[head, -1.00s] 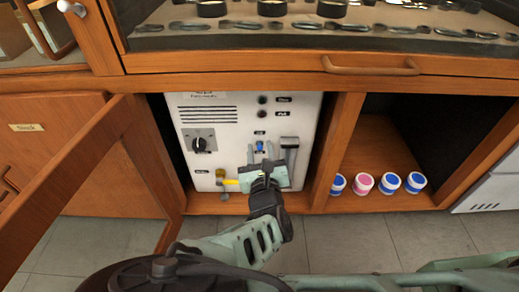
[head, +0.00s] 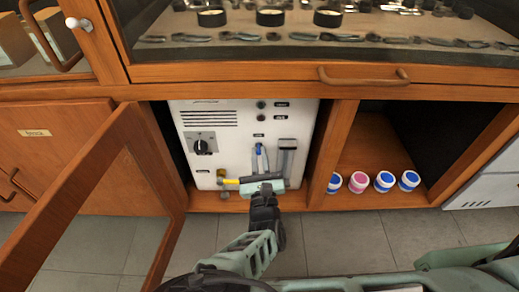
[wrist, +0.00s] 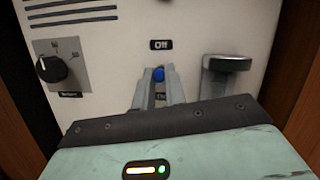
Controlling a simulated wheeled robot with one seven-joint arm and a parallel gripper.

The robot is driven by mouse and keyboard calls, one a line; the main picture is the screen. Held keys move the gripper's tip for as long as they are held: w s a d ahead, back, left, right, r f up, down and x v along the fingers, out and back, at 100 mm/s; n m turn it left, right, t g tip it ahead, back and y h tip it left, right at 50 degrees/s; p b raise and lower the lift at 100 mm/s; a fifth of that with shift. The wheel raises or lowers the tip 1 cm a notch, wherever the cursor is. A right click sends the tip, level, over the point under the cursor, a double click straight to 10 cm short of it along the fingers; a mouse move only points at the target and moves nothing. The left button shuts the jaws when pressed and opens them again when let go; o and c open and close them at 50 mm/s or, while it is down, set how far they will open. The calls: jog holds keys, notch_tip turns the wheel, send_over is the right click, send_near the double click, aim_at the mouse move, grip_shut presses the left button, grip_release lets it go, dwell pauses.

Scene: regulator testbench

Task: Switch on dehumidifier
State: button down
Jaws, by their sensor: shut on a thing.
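The white dehumidifier panel (head: 230,165) stands inside the open wooden cabinet. A blue-tipped switch (head: 258,149) sits at its middle, below a small label; it also shows in the wrist view (wrist: 158,74) below a label reading "Off". A second label under it is mostly hidden. My gripper (head: 261,158) reaches in from below. In the wrist view its two fingers (wrist: 158,92) stand close on both sides of the switch, with the blue tip between them. The gripper is shut on the switch.
A black rotary knob (head: 201,146) is at the panel's left, a grey lever (head: 287,150) at its right, and a yellow handle (head: 231,182) low by the gripper. The open wooden door (head: 75,172) stands at the left. Blue and pink jars (head: 361,181) sit in the right compartment.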

jog(key=shift+w+f+n+t+y+b, duration=0.15)
jog(key=shift+f+t+b, duration=0.3)
jog(key=shift+t+b, duration=0.5)
jog(key=shift+w+f+n+t+y+b, duration=0.1)
jog(key=shift+f+n+t+y+b, duration=0.25)
jog(key=shift+t+b, duration=0.55)
jog(key=shift+w+f+t+y+b, duration=0.1)
jog(key=shift+f+t+b, duration=0.5)
jog(key=shift+t, duration=0.55)
jog(key=shift+r, duration=0.15)
jog(key=c, duration=1.5)
grip_release()
jog(key=shift+o, duration=0.2)
jog(key=b+v, duration=0.2)
jog(key=v, duration=0.5)
jog(key=shift+f, duration=0.25)
